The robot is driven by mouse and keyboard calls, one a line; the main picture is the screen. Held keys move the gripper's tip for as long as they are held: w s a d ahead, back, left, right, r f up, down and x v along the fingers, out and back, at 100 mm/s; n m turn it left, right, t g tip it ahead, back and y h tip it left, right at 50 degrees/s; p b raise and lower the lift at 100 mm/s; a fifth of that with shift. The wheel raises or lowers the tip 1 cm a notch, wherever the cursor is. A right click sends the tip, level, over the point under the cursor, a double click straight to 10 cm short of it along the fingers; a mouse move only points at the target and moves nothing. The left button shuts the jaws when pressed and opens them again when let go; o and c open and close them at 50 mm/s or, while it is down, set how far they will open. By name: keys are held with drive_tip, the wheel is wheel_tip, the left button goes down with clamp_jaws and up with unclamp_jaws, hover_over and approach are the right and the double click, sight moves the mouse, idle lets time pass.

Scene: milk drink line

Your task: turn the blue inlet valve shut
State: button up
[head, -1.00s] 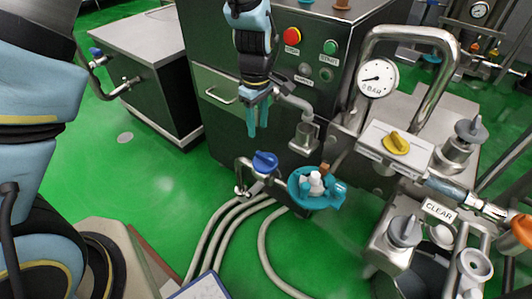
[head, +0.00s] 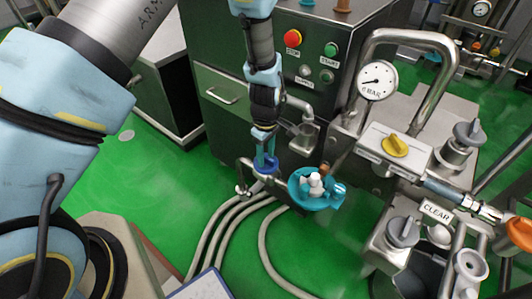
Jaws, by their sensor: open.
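The blue inlet valve (head: 265,170) sits on a metal pipe in front of the dark machine cabinet, above several pale hoses. My gripper (head: 264,157) points straight down at the valve from above, with its light blue fingers at the valve's handle. The fingers cover much of the handle, so its angle is hard to read. The jaws are open, with a finger on either side of the handle as far as I can see. I cannot tell whether they touch it.
A teal bowl-like part (head: 316,203) with white pieces is just right of the valve. A metal block with a yellow knob (head: 395,145) and a pressure gauge (head: 377,80) stand further right. Pale hoses (head: 228,222) run over the green floor below.

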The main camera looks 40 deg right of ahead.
clamp_jaws()
idle(0.4)
